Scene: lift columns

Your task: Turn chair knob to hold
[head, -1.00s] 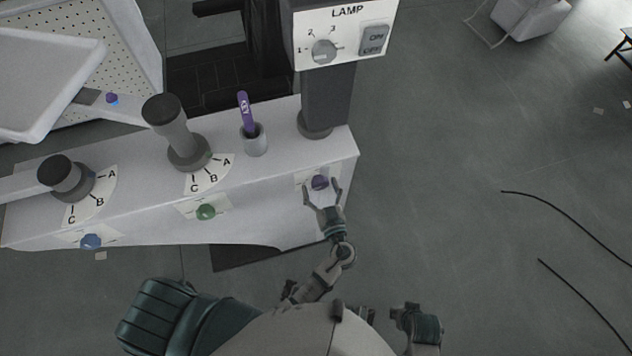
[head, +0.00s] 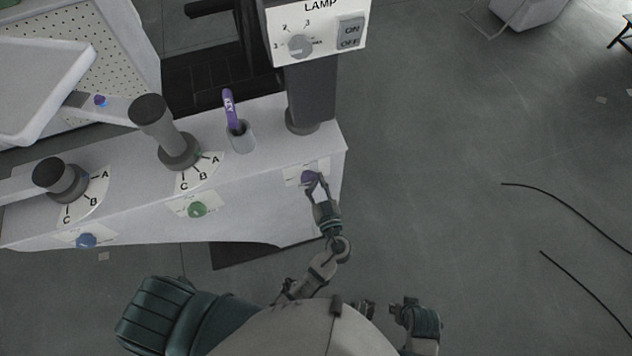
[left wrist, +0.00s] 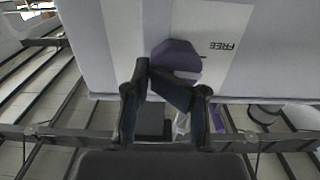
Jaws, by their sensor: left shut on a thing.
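A purple knob (head: 308,177) sits on a pale label plate on the front face of the white console, at its right end. It also shows in the left wrist view (left wrist: 176,54), beside the word FREE, which reads upside down. My left gripper (head: 316,187) is at the knob, shut on it. In the left wrist view its dark fingers (left wrist: 160,80) come together at the knob's near edge and cover part of it. No HOLD mark can be made out.
A green knob (head: 197,209) and a blue knob (head: 86,241) sit further left on the console front (head: 250,195). Two dark-topped levers with A, B, C dials, a key in a cup (head: 240,138) and the lamp box (head: 318,35) stand above. Floor at right is mostly clear.

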